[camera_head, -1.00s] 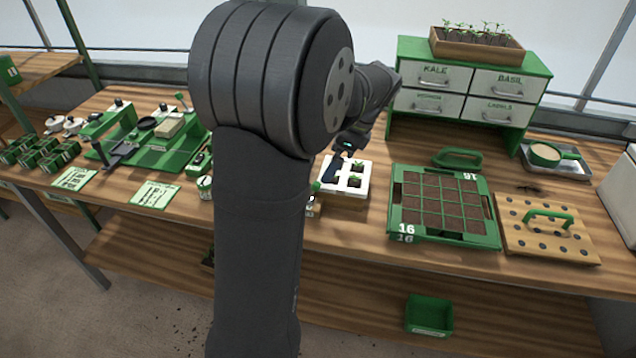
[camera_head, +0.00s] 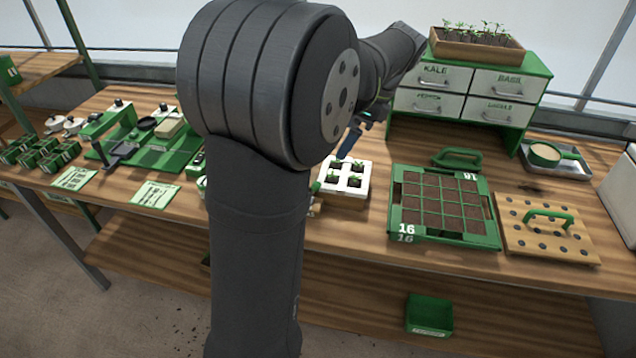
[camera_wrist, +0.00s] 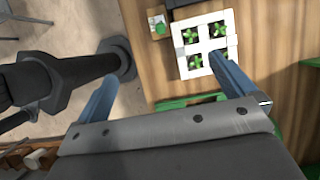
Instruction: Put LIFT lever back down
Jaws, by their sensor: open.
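A white four-cell holder (camera_head: 345,174) with a green seedling in each cell sits on a wooden block. It also shows at the top of the wrist view (camera_wrist: 209,43). A small green-tipped piece (camera_head: 316,187) stands at its left, partly behind my arm; it may be the LIFT lever, but no label is readable. A small green-topped piece (camera_wrist: 158,27) beside the holder shows in the wrist view. My gripper (camera_wrist: 163,66) is open, its two blue fingers apart with nothing between them. In the head view my gripper (camera_head: 350,142) is behind and above the holder.
A green tray of soil cells (camera_head: 396,205) and a wooden board with a green handle (camera_head: 520,242) lie to the right. Seed drawers (camera_head: 470,95) stand behind. A green-based machine (camera_head: 165,158) stands left. My arm hides the bench's middle.

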